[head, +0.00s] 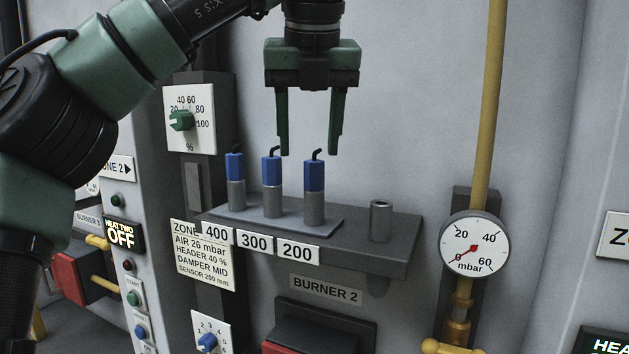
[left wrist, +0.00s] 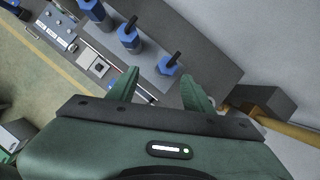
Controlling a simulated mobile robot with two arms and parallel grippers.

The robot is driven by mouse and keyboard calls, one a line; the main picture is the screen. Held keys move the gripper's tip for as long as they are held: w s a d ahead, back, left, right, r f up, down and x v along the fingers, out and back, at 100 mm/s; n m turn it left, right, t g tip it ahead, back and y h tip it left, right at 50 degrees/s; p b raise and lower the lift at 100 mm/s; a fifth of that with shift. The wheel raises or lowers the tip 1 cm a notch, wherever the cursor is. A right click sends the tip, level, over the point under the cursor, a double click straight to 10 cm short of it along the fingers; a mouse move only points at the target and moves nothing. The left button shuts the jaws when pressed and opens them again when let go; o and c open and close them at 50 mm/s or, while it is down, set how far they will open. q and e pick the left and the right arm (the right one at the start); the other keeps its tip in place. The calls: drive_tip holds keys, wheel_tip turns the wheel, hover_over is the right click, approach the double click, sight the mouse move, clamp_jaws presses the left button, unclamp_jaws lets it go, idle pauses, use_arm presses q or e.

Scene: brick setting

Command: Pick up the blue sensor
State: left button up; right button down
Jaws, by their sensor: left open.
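Three upright sensors with blue tops, grey lower bodies and short black cables stand in a row on a grey shelf plate in the head view: the left one (head: 235,168) by the 400 tag, the middle one (head: 271,173) by the 300 tag, and the right one (head: 314,178) by the 200 tag. My left gripper (head: 309,150) points down, open and empty, its fingertips just above the right sensor. In the left wrist view, the right sensor (left wrist: 169,66) shows just beyond the open fingers (left wrist: 160,80); the middle sensor (left wrist: 129,36) is farther off. My right gripper is out of view.
The grey shelf (head: 400,222) also bears an empty-looking metal socket (head: 381,221) to the right. A pressure gauge (head: 474,244) and yellow pipe (head: 489,100) stand right of it. A note (head: 203,256) reads "SENSOR 200 mm". The wall behind is bare.

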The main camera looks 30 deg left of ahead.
sight(314, 161)
use_arm(q)
drive_tip(key=w+f, duration=0.1)
drive_tip(key=w+f+p, duration=0.1)
drive_tip(key=f, duration=0.1)
drive_tip(key=shift+w+a+f, duration=0.1)
drive_tip(key=shift+w+a, duration=0.1)
drive_tip(key=shift+x, duration=0.9)
drive_tip(key=shift+s, duration=0.1)
drive_tip(key=c, duration=1.1)
clamp_jaws()
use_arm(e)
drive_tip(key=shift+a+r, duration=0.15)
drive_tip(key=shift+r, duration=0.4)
